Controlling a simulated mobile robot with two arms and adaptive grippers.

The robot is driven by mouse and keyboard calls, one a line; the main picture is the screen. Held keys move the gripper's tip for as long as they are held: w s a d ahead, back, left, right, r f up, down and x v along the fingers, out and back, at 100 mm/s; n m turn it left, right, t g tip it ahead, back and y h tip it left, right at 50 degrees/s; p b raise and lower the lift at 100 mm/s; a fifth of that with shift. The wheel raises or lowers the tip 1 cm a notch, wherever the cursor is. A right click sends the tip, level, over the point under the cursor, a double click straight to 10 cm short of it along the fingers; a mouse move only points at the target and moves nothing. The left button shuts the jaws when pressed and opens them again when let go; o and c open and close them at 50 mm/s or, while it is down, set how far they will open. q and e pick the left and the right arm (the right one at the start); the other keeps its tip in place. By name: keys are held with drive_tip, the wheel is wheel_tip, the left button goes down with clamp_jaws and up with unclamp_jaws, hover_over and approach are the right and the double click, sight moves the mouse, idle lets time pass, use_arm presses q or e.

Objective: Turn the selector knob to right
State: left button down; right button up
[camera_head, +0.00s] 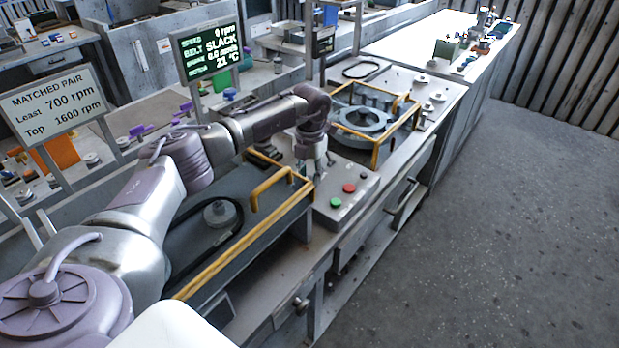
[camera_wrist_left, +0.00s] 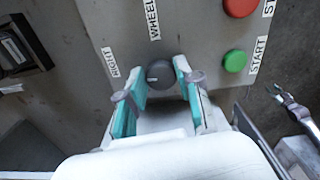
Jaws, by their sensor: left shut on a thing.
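The selector knob (camera_wrist_left: 160,73) is a dark round knob with a pale line on the grey control panel (camera_wrist_left: 200,20). In the left wrist view the line lies toward the left of the knob, roughly toward a small side label (camera_wrist_left: 110,62); another label reading WHEEL (camera_wrist_left: 153,20) stands above. My left gripper (camera_wrist_left: 158,82) has its teal-padded fingers on both sides of the knob, shut on it. In the head view my left gripper (camera_head: 318,174) reaches down to the panel and hides the knob.
Green (camera_wrist_left: 235,61) and red (camera_wrist_left: 240,6) buttons sit close to the right of the knob. Yellow guard rails (camera_head: 285,178) stand on the bench beside the panel. A screen (camera_head: 208,52) reads SLACK and 0 rpm. Open floor (camera_head: 490,220) lies at right.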

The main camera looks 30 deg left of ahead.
sight(310, 178)
use_arm(q)
drive_tip(key=shift+m, duration=0.6)
drive_tip(key=c, duration=0.8)
unclamp_jaws()
wheel_tip(310, 178, up, 12)
drive_tip(key=shift+r, duration=0.1)
